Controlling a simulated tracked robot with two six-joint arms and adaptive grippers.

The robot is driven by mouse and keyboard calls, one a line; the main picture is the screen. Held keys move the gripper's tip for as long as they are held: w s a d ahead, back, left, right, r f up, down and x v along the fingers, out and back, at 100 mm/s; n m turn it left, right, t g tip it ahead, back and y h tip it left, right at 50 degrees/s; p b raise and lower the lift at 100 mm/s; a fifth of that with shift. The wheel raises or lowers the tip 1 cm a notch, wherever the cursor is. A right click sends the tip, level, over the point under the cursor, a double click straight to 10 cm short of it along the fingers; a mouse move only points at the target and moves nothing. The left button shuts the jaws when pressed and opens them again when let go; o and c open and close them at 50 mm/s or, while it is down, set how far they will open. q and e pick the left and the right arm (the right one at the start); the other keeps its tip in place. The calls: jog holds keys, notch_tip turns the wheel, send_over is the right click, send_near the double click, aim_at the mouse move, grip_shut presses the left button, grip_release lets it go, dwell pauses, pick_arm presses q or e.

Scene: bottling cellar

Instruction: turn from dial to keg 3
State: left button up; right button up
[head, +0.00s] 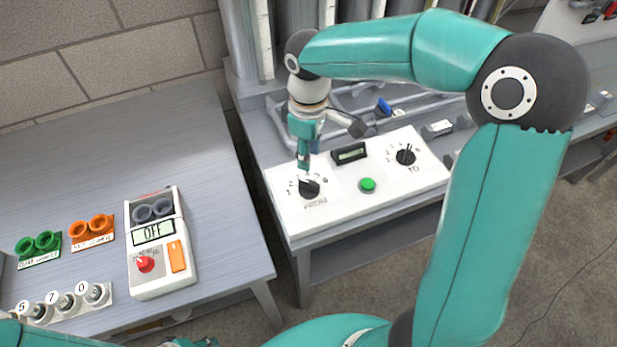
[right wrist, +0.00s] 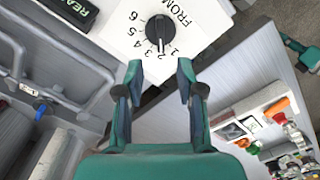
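The FROM dial (head: 309,188) is a black knob with numbers around it, on the left of a white panel (head: 430,178). It also shows in the right wrist view (right wrist: 159,29), where its white pointer mark faces the low numbers, near 1 and 2; I cannot tell exactly which. My right gripper (head: 304,160) is above the dial, pointing down. In the right wrist view its fingers (right wrist: 160,75) are apart, with nothing between them, and the knob lies beyond the tips. My left gripper (head: 192,342) barely shows at the bottom edge; its fingers cannot be made out.
On the panel are a small display (head: 350,153), a green button (head: 368,184) and the TO dial (head: 405,156). Pipes with a blue-handled valve (head: 384,106) run behind. The left table holds a device reading OFF (head: 153,232), green rings (head: 38,243) and orange rings (head: 92,228).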

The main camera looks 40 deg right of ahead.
aim_at(309, 182)
notch_tip(309, 182, down, 9)
jog(key=shift+s+f, duration=0.1)
jog(key=shift+f, duration=0.1)
dwell(0.3)
grip_shut()
